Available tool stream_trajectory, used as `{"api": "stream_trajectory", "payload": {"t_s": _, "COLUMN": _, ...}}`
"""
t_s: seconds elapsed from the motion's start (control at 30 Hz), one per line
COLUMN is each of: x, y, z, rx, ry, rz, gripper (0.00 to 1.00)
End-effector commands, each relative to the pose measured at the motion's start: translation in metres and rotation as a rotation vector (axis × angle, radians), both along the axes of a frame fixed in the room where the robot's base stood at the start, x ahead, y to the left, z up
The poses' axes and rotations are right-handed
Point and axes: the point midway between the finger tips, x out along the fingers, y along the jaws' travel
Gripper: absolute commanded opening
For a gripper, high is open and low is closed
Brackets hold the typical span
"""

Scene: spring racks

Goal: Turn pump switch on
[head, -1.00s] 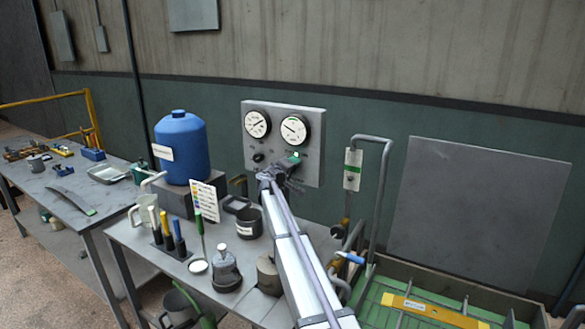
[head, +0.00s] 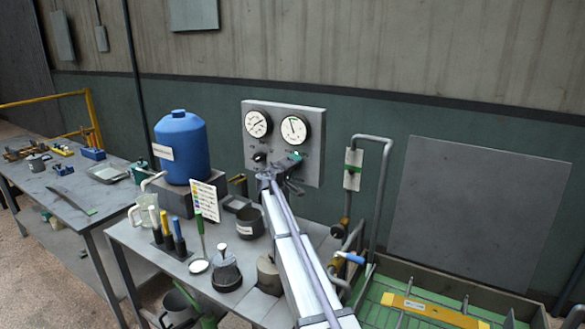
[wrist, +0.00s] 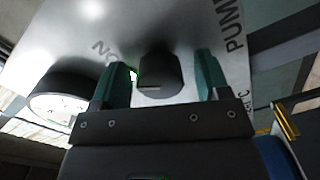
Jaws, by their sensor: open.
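The grey pump panel (head: 285,107) hangs on the wall, with two round gauges above and controls below. In the wrist view a dark round knob (wrist: 158,75) stands on the panel, with the lettering "PUMP" to its right. My gripper (wrist: 163,63) is open, its two green-tipped fingers on either side of this knob. A gap shows on each side of it. In the head view my gripper (head: 287,172) is at the panel's lower right and hides the knob. A second dark knob (head: 259,158) sits at the panel's lower left. A green glint shows beside the left finger.
The left gauge (head: 257,124) and right gauge (head: 294,130) sit above my gripper. A bent pipe (head: 386,180) rises to the right, beside a green tray (head: 375,292).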

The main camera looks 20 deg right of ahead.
Motion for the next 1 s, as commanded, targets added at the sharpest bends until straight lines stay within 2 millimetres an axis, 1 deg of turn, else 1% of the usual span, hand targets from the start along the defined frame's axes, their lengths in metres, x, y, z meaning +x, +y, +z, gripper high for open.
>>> {"api": "stream_trajectory", "payload": {"t_s": 0.07, "x": -0.001, "y": 0.001, "z": 0.000, "rx": 0.000, "ry": 0.000, "rz": 0.000, "gripper": 0.69}}
{"api": "stream_trajectory", "payload": {"t_s": 0.17, "x": -0.008, "y": 0.011, "z": 0.001, "rx": -0.001, "ry": 0.000, "rz": 0.002, "gripper": 0.69}}
{"api": "stream_trajectory", "payload": {"t_s": 0.27, "x": -0.022, "y": 0.029, "z": 0.002, "rx": 0.000, "ry": 0.000, "rz": 0.002, "gripper": 0.69}}
{"api": "stream_trajectory", "payload": {"t_s": 0.4, "x": -0.043, "y": 0.059, "z": 0.003, "rx": 0.000, "ry": 0.000, "rz": 0.002, "gripper": 0.69}}
{"api": "stream_trajectory", "payload": {"t_s": 0.5, "x": -0.054, "y": 0.076, "z": 0.003, "rx": 0.000, "ry": 0.000, "rz": 0.002, "gripper": 0.69}}
{"api": "stream_trajectory", "payload": {"t_s": 0.57, "x": -0.059, "y": 0.083, "z": 0.004, "rx": 0.000, "ry": 0.000, "rz": 0.001, "gripper": 0.69}}
{"api": "stream_trajectory", "payload": {"t_s": 0.7, "x": -0.062, "y": 0.089, "z": 0.004, "rx": 0.000, "ry": 0.000, "rz": 0.000, "gripper": 0.69}}
{"api": "stream_trajectory", "payload": {"t_s": 1.0, "x": -0.062, "y": 0.089, "z": 0.004, "rx": 0.000, "ry": 0.000, "rz": 0.000, "gripper": 0.69}}
